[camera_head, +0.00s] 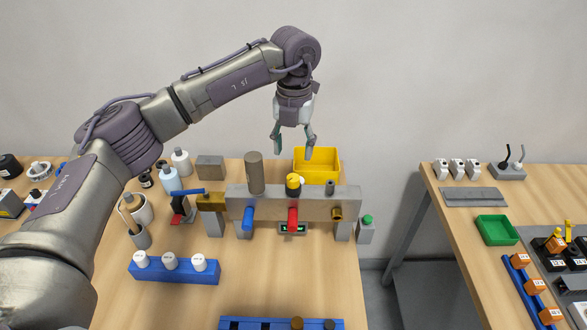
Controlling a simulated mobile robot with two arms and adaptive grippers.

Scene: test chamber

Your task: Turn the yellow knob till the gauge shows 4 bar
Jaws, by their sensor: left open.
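The yellow knob (293,181) sits on top of the grey block-like manifold (325,208), near its middle. A small dark display with green marks (301,229), perhaps the gauge, shows below the manifold. The red lever hides part of it, and its reading is too small to make out. My left gripper (292,150) hangs pointing down above the knob, in front of the yellow bin in the picture. Its fingers are spread and empty, apart from the knob. My right gripper is not in view.
The manifold carries a tall grey-brown cylinder (254,172), a blue lever (249,218) and a red lever (293,216). A yellow bin (329,162) stands behind. Bottles and a blue rack (190,275) lie left. A gap separates the right table.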

